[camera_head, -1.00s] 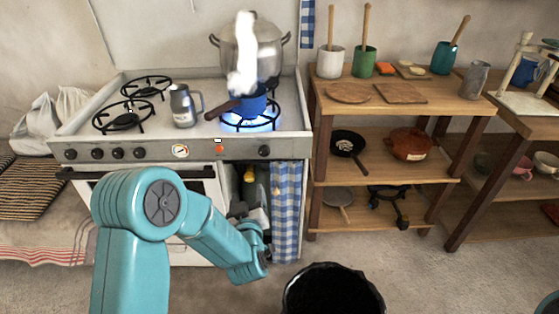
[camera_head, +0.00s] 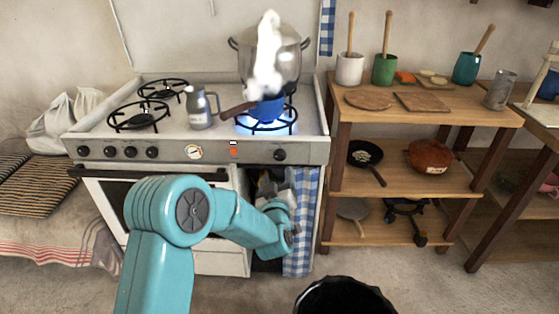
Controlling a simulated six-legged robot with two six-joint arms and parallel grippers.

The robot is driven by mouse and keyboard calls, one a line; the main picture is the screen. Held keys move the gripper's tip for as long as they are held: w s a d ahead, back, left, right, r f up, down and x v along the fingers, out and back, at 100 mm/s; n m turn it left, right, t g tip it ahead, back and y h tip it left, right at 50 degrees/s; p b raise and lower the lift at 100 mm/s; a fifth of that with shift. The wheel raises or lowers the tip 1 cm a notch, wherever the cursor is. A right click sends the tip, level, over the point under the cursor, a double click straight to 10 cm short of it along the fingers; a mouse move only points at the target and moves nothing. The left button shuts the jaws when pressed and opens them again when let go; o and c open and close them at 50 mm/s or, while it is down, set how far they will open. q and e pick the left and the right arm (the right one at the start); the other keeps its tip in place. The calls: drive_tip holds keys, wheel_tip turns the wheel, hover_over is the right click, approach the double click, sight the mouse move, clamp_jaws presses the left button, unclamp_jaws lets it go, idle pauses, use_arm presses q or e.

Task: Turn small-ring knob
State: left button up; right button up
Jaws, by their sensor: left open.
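The stove front panel carries several black knobs in a row at the left (camera_head: 130,152) and one lone knob (camera_head: 279,155) at the right. No label shows which is the small-ring knob. A blue pan (camera_head: 267,107) sits on the front right ring, where a blue flame burns; white steam (camera_head: 266,60) rises from it. My left gripper (camera_head: 273,181) is open, small and partly unclear, just below the lone knob and apart from it, in front of the dark opening under the panel. My right gripper is not in view.
A large steel pot (camera_head: 286,60) stands behind the pan, and a grey metal jug (camera_head: 199,110) to its left. A checked blue curtain (camera_head: 303,220) hangs below the panel. Wooden shelves (camera_head: 440,112) stand at right. A black bin (camera_head: 343,297) stands on the floor in front.

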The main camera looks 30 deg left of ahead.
sight(279, 157)
use_arm(q)
drive_tip(key=x, duration=0.9)
drive_tip(key=shift+w, duration=0.15)
drive_tip(key=c, duration=1.1)
